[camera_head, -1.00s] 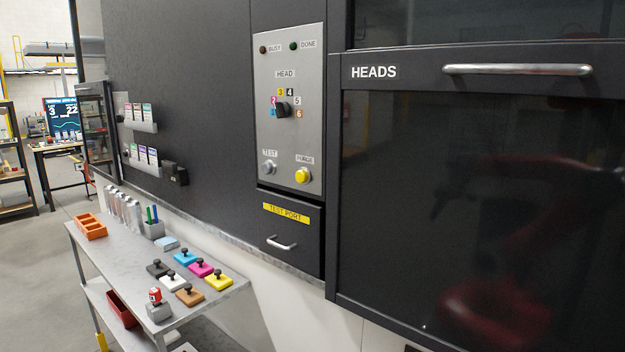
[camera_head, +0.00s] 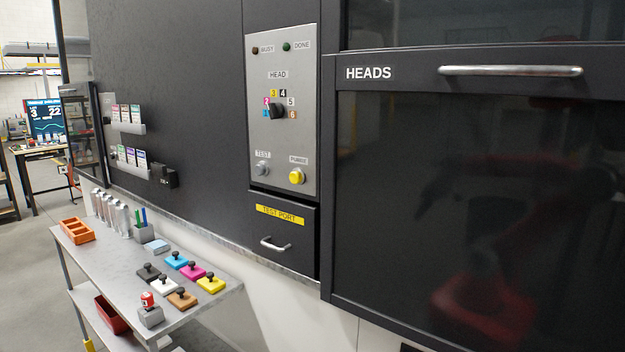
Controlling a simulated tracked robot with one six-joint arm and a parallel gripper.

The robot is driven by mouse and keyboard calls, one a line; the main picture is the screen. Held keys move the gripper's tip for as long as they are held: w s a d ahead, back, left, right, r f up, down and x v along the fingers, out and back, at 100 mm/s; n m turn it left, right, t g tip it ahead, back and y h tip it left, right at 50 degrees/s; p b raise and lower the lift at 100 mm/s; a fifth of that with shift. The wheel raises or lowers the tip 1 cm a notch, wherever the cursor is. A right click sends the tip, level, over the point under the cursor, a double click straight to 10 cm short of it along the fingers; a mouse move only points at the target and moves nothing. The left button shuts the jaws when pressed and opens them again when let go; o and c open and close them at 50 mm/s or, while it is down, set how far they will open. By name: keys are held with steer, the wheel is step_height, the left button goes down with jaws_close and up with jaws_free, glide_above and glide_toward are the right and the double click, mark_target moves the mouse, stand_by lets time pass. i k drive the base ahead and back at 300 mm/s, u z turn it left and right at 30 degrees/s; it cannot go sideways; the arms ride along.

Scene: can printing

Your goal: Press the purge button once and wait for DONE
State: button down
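The yellow purge button (camera_head: 296,176) sits at the lower right of the grey control panel (camera_head: 306,140). The DONE lamp (camera_head: 287,46) at the panel's top right is dark green and looks unlit. The BUSY lamp (camera_head: 255,50) beside it is dark brown and looks unlit. The black HEAD knob (camera_head: 276,112) is in the middle, ringed by coloured number tags; which one it points at is hard to tell. The grey TEST button (camera_head: 263,169) is left of the purge button. My gripper is not in view; only a blurred reddish reflection shows in the dark glass.
The HEADS door (camera_head: 470,200) with its bar handle (camera_head: 510,71) fills the right. The TEST PORT drawer (camera_head: 282,230) is shut below the panel. A metal cart (camera_head: 215,300) with several coloured pads, bottles and an orange tray (camera_head: 77,231) stands at lower left.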

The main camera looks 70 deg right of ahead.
mark_target(296, 177)
steer(key=z, duration=0.3)
steer(key=i, duration=1)
steer(key=z, duration=0.05)
